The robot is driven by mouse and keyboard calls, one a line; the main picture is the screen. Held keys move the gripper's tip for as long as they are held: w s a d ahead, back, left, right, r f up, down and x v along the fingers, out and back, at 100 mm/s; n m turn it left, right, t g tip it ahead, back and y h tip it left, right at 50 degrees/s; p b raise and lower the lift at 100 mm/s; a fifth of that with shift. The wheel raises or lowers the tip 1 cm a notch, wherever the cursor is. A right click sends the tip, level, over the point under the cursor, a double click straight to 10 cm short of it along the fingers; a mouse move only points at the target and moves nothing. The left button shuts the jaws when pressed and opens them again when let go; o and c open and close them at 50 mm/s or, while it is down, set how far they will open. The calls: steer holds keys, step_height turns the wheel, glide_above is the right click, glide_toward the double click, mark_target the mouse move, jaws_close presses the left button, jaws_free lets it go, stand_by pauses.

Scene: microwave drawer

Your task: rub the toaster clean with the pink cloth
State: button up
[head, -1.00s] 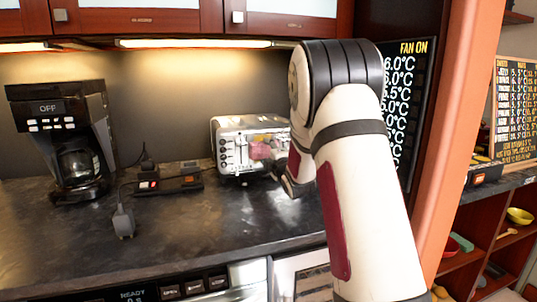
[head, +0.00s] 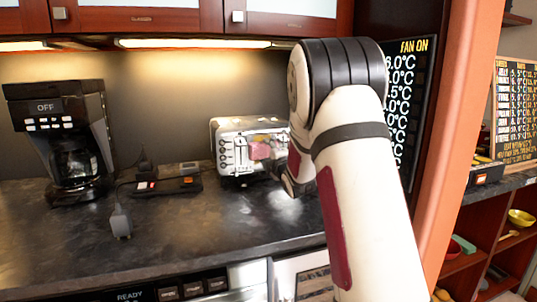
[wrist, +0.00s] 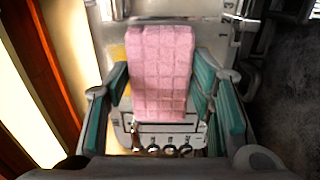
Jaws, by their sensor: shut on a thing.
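The toaster (head: 236,152) is a silvery metal box with dark controls on its front, standing on the counter against the back wall. The pink cloth (head: 262,151) shows in front of its face. In the wrist view the quilted pink cloth (wrist: 162,70) sits between the teal-padded fingers of my gripper (wrist: 162,80), which is shut on it. The toaster's metal face (wrist: 140,129), with several round knobs, lies behind the cloth. Whether the cloth touches it is hard to tell. A yellow patch shows beside the cloth. My arm hides the toaster's right end and most of the gripper.
A black coffee maker (head: 70,140) stands at the left. A dark device with buttons (head: 168,184) and a grey plug (head: 121,222) lie between it and the toaster. Cabinets (head: 140,18) hang above. The front middle of the counter (head: 200,225) is clear.

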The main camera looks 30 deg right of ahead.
steer(key=shift+a+r, duration=0.1)
steer(key=shift+r, duration=0.1)
steer(key=shift+r, duration=0.3)
steer(key=shift+s+r, duration=0.1)
steer(key=shift+r, duration=0.2)
steer(key=shift+r+b, duration=0.15)
steer(key=shift+b, duration=0.15)
steer(key=shift+r, duration=0.3)
steer(key=shift+f, duration=0.1)
steer(key=shift+f+b, duration=0.8)
steer(key=shift+b, duration=0.35)
